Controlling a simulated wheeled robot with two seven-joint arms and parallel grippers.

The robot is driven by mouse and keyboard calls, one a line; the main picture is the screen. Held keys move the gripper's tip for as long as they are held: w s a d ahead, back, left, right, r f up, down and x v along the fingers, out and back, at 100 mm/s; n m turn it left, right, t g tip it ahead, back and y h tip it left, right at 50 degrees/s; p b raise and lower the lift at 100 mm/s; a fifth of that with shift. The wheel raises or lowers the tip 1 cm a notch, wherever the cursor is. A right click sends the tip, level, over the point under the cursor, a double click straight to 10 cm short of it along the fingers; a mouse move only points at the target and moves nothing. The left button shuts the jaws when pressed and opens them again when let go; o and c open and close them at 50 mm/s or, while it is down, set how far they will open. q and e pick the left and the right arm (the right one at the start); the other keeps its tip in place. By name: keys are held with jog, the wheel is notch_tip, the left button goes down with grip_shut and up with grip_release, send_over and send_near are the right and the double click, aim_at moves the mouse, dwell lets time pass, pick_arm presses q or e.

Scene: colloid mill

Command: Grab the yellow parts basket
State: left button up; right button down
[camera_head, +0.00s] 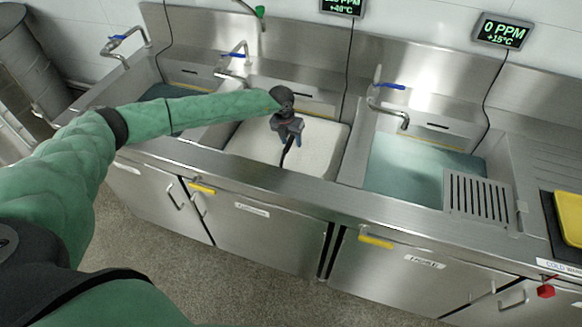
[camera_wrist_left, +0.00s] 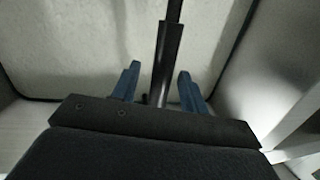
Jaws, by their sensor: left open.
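My left gripper (camera_head: 289,131) is over the middle sink, with its blue fingers open. In the left wrist view the two fingers (camera_wrist_left: 157,85) stand on either side of a dark rod (camera_wrist_left: 166,52), which runs between them without visible grip. In the head view the dark rod (camera_head: 287,153) slants down toward the pale, foamy sink content. What it belongs to is hidden. A yellow object (camera_head: 569,216) lies on a dark surface at the far right, cut off by the frame; I cannot tell if it is the basket. No other basket shows. My right gripper is out of view.
The middle sink (camera_head: 335,164) is framed by steel rims. The right sink (camera_head: 405,180) holds bluish liquid, with a slotted steel plate (camera_head: 478,195) beside it. Taps stand behind the sinks, including one at the right (camera_head: 392,100).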

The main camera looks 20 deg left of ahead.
pick_arm(q)
grip_shut()
jog(key=shift+w, duration=0.1)
dwell(0.6)
